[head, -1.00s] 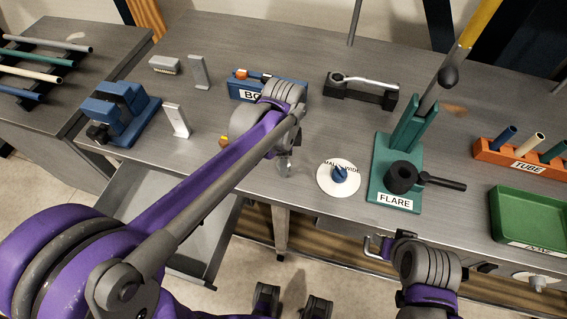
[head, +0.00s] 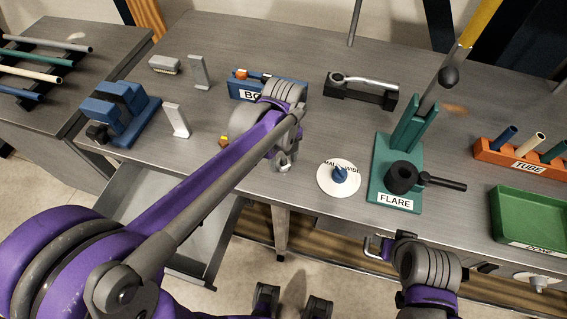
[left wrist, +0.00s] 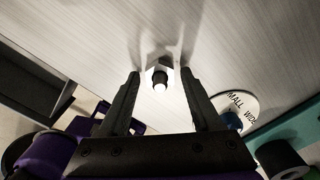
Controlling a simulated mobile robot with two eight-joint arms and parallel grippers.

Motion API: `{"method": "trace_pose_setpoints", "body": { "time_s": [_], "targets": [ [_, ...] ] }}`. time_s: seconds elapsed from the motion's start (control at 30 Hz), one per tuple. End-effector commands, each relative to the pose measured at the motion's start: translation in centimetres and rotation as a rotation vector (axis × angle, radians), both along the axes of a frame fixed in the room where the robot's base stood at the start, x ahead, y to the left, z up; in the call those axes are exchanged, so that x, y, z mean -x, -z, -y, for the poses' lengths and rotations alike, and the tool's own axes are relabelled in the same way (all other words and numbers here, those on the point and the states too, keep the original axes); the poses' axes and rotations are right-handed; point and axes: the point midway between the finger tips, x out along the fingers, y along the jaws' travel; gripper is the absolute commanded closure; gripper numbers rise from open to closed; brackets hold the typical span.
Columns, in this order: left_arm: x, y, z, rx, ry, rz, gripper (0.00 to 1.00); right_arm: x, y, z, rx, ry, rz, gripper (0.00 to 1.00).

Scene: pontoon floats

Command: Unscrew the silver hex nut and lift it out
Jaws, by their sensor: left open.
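My left gripper (left wrist: 160,98) is open in the left wrist view, one dark finger on each side of a small upright fitting. The fitting has a dark round body with a bright tip, and a pale, angular silver piece, which looks like the hex nut (left wrist: 158,63), shows at it. The fingers appear apart from it. In the head view, my left wrist hides most of this spot, and only small silver parts show below it near the bench's front edge.
A white disc (head: 325,182) with a blue knob (head: 340,174) lies just right of the left gripper. The green FLARE stand (head: 384,190) with a black handle is further right. A blue box (head: 240,89) stands behind my wrist. An open drawer (head: 150,215) sits below the bench front.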

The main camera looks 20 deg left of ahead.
Motion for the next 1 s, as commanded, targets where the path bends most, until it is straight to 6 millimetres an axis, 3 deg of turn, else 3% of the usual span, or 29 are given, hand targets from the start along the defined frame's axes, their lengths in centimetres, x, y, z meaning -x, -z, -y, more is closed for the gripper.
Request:
{"method": "trace_pose_setpoints", "body": {
  "time_s": [0.07,0.37,0.57,1.0],
  "targets": [
    [0.0,0.0,0.0,0.0,-0.001,0.0,0.44,0.0,0.0,0.0,0.0,0.0,0.0,0.48],
    [0.0,0.0,0.0,0.0,-0.002,0.0,0.98,0.0,0.0,0.0,0.0,0.0,0.0,0.48],
    [0.0,-0.01,0.0,0.0,-0.055,0.0,1.0,0.0,-0.01,0.0,0.0,0.0,0.0,0.48],
    [0.0,-0.08,0.0,0.0,-0.735,0.0,1.0,-0.04,-0.14,0.0,0.0,0.0,0.001,0.48]
  ]
}}
